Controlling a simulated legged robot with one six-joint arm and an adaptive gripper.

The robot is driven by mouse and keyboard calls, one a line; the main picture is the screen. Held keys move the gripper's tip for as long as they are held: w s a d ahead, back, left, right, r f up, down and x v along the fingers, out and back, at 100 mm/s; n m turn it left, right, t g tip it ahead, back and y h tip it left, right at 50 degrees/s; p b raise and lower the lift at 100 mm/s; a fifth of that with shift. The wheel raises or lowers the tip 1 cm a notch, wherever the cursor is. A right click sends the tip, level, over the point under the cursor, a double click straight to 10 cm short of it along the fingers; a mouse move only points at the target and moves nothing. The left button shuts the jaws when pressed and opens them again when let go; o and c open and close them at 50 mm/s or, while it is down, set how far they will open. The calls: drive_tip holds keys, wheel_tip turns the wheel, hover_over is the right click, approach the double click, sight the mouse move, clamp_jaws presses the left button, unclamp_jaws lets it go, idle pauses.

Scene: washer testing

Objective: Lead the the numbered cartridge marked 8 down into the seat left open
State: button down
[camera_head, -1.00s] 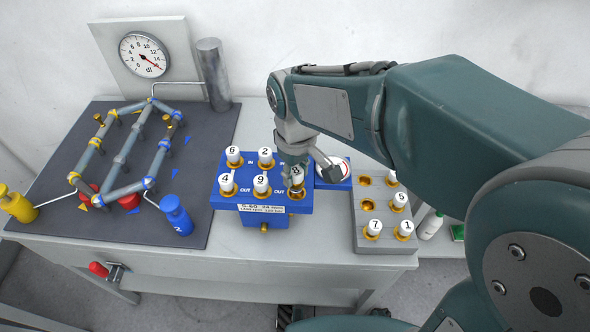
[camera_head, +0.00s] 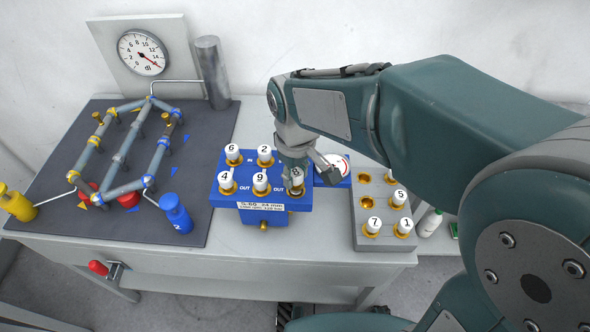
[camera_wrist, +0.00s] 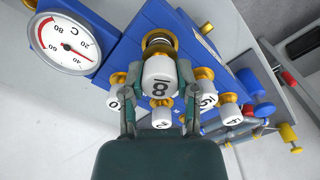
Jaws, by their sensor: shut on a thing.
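The cartridge marked 8 (camera_wrist: 158,78) is white with a gold lower end, and my gripper (camera_head: 296,172) is shut on it. In the wrist view my gripper's fingers (camera_wrist: 157,102) flank its white cap. In the head view cartridge 8 (camera_head: 296,183) is over the front right seat of the blue block (camera_head: 262,220), its lower end at the gold ring. I cannot tell how deep it sits.
A grey rack (camera_head: 362,212) at right holds cartridges 5 (camera_head: 399,198), 7 (camera_head: 374,225) and 1 (camera_head: 405,225), with empty gold-rimmed holes. A round gauge (camera_wrist: 64,43) is close beside my gripper. A pipe frame (camera_head: 120,160) lies on the dark mat (camera_head: 220,135) at left.

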sight(295, 172)
drive_tip(key=shift+f, duration=1.1)
drive_tip(key=shift+c, duration=1.4)
unclamp_jaws()
wheel_tip(295, 172, up, 19)
drive_tip(key=shift+a+f, duration=0.1)
